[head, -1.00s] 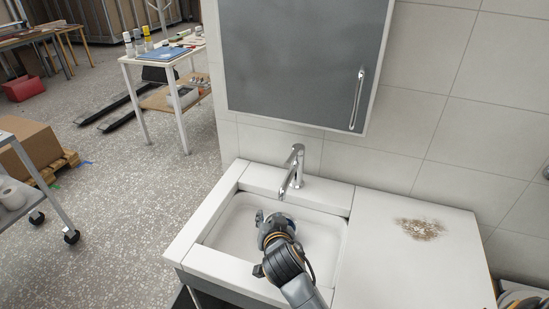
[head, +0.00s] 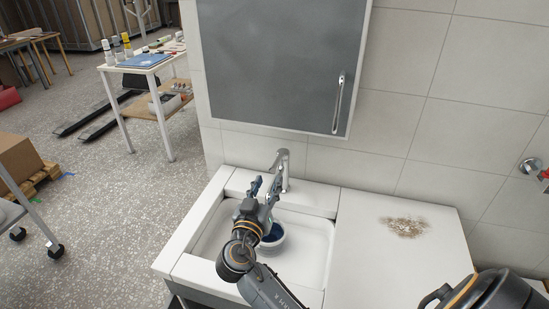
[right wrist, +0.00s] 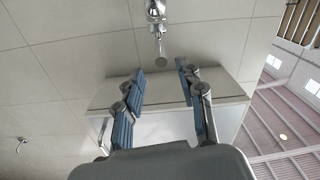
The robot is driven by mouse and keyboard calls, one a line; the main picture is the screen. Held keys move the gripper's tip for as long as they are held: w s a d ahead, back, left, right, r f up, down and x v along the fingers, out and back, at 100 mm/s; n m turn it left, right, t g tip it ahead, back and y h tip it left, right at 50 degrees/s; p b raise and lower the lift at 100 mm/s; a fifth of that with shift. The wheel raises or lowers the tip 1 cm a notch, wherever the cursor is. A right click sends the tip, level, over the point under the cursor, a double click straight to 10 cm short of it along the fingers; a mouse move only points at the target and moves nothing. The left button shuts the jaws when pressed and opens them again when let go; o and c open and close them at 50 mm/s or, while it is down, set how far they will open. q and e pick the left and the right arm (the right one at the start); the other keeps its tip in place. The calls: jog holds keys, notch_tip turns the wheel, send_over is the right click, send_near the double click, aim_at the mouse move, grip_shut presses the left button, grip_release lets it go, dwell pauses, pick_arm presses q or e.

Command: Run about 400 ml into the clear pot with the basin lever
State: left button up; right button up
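The chrome tap (head: 283,172) stands at the back of the white basin (head: 208,236); its lever is small and hard to make out. A round, pale pot (head: 277,246) with dark blue showing inside sits in the basin below the tap, partly hidden by my right arm. My right gripper (head: 265,187) is raised above the basin, just in front and left of the tap. Its fingers are apart with nothing between them. In the right wrist view, the open fingers (right wrist: 163,83) point toward the tap (right wrist: 156,14). My left gripper is out of view.
A grey cabinet (head: 278,60) hangs on the wall above the tap. A white counter (head: 370,265) with a brown stain (head: 405,227) lies right of the basin. A chrome wall fitting (head: 530,168) is at far right.

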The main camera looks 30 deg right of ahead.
aim_at(274, 164)
jog(key=p+x, duration=0.2)
jog(key=x, duration=0.6)
jog(key=shift+a, duration=0.1)
jog(key=shift+w+d, duration=0.3)
jog(key=shift+d, duration=0.1)
grip_shut()
